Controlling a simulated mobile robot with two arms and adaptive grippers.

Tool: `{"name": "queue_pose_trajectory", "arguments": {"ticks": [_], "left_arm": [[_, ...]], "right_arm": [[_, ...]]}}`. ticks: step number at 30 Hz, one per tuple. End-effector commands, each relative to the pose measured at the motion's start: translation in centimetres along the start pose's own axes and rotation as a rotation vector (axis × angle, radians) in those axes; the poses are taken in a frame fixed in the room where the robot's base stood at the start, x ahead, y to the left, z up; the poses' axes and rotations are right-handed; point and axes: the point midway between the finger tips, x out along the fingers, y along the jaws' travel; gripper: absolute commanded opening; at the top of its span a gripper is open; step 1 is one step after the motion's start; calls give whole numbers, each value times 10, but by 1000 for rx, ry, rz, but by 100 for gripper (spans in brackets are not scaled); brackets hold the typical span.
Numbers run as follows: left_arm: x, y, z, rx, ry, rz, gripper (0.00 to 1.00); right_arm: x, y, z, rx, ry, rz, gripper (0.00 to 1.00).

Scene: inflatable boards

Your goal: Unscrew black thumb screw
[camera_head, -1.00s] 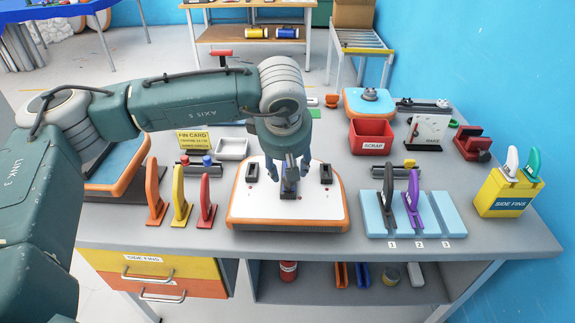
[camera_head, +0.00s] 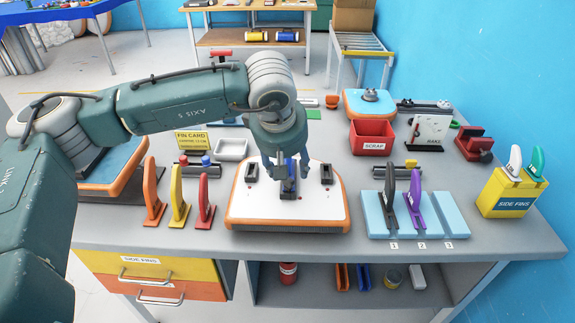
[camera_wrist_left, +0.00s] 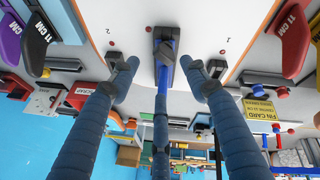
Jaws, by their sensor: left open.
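The white board with an orange edge (camera_head: 250,212) lies flat on the bench. A long black box (camera_head: 288,195) is at its middle, with smaller black boxes at left (camera_head: 251,173) and right (camera_head: 326,174). My left gripper (camera_head: 287,172) is open, pointing down over the middle box. In the left wrist view, its spread blue-grey fingers surround the space around the middle box (camera_wrist_left: 164,42); one overlaps the box, and I cannot tell whether it touches. I cannot pick out the black thumb screw; the fingers cover part of the middle box. My right gripper is not in view.
Orange, yellow and red fins (camera_head: 178,197) stand left of the board. A light-blue rack (camera_head: 449,214) with black and purple fins is to the right. A red scrap bin (camera_head: 371,137) and yellow side-fins box (camera_head: 507,194) stand further right. The bench front is clear.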

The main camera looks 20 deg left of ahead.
Motion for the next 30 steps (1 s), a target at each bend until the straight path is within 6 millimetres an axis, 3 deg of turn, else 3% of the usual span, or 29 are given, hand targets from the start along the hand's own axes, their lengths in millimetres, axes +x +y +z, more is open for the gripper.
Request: {"name": "queue_pose_trajectory", "arguments": {"ticks": [30], "left_arm": [[46,-15,14,0,0,-1,46]], "right_arm": [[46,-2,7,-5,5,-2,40]]}}
